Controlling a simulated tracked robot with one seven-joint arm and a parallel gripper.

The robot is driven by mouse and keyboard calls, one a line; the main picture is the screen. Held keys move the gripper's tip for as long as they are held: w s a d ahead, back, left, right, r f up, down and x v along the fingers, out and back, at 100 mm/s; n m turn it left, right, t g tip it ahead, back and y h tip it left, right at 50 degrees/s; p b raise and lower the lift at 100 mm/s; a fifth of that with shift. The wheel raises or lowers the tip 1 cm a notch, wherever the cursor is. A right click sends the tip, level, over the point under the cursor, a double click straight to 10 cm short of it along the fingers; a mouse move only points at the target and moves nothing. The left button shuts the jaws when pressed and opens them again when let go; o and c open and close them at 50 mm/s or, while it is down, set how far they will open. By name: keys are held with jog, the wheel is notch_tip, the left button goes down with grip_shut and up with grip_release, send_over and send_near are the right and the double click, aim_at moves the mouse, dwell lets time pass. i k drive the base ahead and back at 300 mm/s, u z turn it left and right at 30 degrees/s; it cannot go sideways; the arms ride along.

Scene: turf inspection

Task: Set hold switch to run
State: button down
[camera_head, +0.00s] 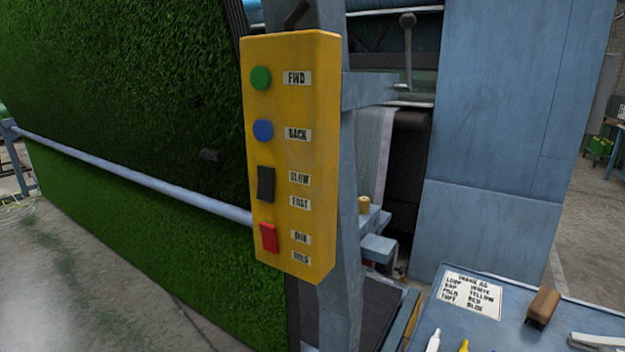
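A yellow control box (290,160) hangs upright on a blue-grey post, near the middle of the camera_head view. The red rocker switch (268,237) is at its lower left, beside a RUN label (300,237) and, below that, a HOLD label (301,257). I cannot tell for sure which way the red switch is tipped. Above it are a black rocker switch (266,184) beside SLOW and FAST labels, a blue button (263,130) marked BACK and a green button (261,78) marked FWD. My gripper is not in view.
Green turf (120,90) hangs behind a long metal rail (130,176) to the left. A blue bench (560,325) at the lower right holds a printed card (470,292), a brown-handled tool (543,306) and markers. Bare floor (60,290) shows at the lower left.

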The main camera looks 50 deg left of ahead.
aim_at(268, 233)
jog(key=u, duration=2)
jog(key=k, duration=2)
jog(key=u, duration=0.2)
jog(key=i, duration=1.7)
